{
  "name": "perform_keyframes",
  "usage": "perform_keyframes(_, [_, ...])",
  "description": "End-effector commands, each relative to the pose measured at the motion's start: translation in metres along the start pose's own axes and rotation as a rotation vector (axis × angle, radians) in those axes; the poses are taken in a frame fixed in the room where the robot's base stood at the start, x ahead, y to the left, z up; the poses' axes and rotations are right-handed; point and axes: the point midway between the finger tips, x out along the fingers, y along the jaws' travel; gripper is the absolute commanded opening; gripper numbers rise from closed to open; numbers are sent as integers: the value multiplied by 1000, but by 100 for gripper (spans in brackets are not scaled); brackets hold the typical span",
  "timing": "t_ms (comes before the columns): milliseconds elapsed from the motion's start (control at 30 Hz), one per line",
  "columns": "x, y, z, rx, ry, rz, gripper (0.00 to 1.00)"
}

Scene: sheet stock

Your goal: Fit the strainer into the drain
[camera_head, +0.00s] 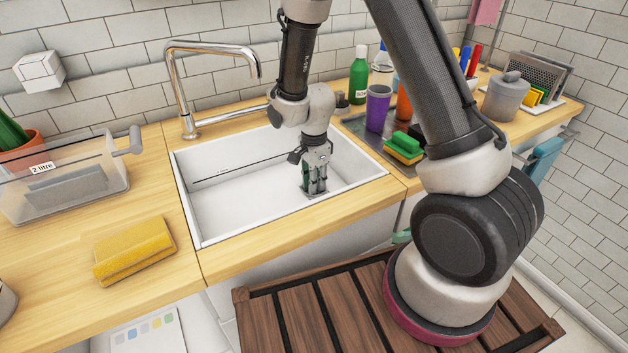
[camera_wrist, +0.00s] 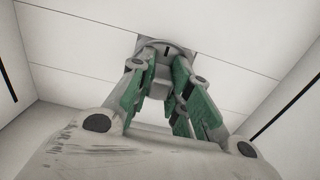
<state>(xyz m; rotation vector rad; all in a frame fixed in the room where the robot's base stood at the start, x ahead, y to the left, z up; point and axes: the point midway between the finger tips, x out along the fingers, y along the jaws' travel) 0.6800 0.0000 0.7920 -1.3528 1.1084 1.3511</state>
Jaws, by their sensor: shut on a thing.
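My gripper (camera_head: 314,188) points straight down into the white sink (camera_head: 235,205), low over the right part of its floor. In the wrist view its green-padded fingers (camera_wrist: 168,82) are shut on a small grey part between the tips. I take this to be the strainer (camera_wrist: 177,45); its round grey rim with a dark mark shows just beyond the fingertips. A darker grey square patch lies on the sink floor around it. The drain opening is hidden under the strainer and fingers. I cannot tell whether the strainer is seated or just above the drain.
The sink walls stand around my gripper. A chrome tap (camera_head: 185,95) arches over the back left. A tray with a purple cup (camera_head: 377,108) and green-yellow sponges (camera_head: 404,148) is right of the sink.

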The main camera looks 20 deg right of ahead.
Motion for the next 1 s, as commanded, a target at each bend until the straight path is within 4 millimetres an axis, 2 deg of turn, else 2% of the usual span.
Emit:
perform_keyframes(933, [5, 1, 0, 0, 0, 2, 0])
perform_keyframes(967, [5, 1, 0, 0, 0, 3, 21])
perform_keyframes(1000, [5, 1, 0, 0, 0, 3, 28])
